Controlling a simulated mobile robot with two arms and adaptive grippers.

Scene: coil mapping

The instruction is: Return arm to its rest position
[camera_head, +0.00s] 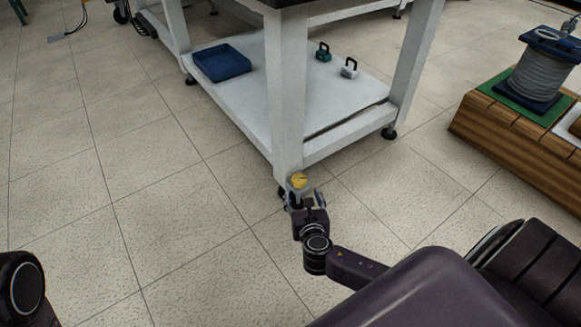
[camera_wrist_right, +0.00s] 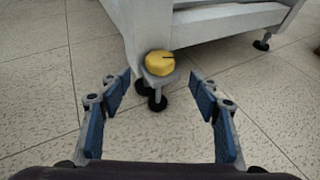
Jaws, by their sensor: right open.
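My right gripper (camera_head: 304,196) reaches out over the floor near the table's front leg in the head view. Its arm comes in from the lower right. In the right wrist view the two blue-padded fingers of the right gripper (camera_wrist_right: 158,92) stand wide apart with nothing between them. A yellow knob (camera_head: 298,180) sits low at the front leg, just beyond the fingertips. In the wrist view the yellow knob (camera_wrist_right: 159,63) rests on a grey bracket, ahead of the open fingers and apart from them. My left gripper is not visible; only a dark part of me shows at the lower left.
The white table (camera_head: 287,100) has a lower shelf (camera_head: 262,105) with a blue tray (camera_head: 222,62), a green padlock-like block (camera_head: 324,53) and a white one (camera_head: 350,68). A wooden platform (camera_head: 480,123) with a grey coil (camera_head: 543,75) stands right.

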